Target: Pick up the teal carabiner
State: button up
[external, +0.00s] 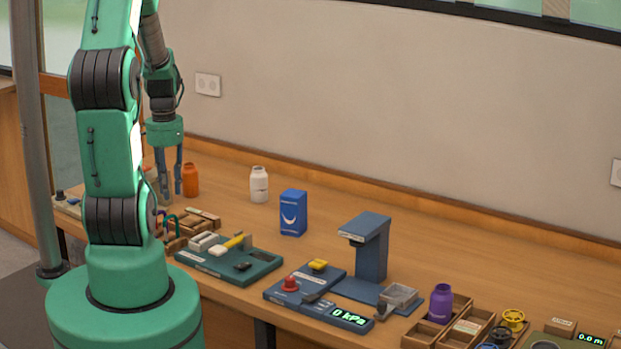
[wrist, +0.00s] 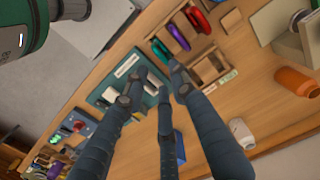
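The teal carabiner (wrist: 160,49) lies at the end of a wooden slotted tray (wrist: 207,70) in the wrist view, beside a purple carabiner (wrist: 178,36) and a red carabiner (wrist: 197,19). In the external view the teal carabiner (external: 170,222) shows as a small loop, partly hidden by my arm. My gripper (external: 171,193) points down above the bench near that tray. In the wrist view its fingers (wrist: 154,86) are spread apart with nothing held between them. The carabiner is beyond the fingertips and apart from them.
An orange bottle (external: 190,180), a white bottle (external: 259,184) and a blue box (external: 293,213) stand behind the tray. A teal tool board (external: 228,262) lies right of it. Further right are a blue stand (external: 371,248) and a purple bottle (external: 440,303).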

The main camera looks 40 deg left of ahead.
aim_at(171, 216)
jog(key=shift+f, duration=1.9)
jog(key=shift+f, duration=0.1)
jog(key=shift+w+f+b, duration=0.15)
jog(key=shift+f+b, duration=0.55)
jog(key=shift+f, duration=1.8)
grip_shut()
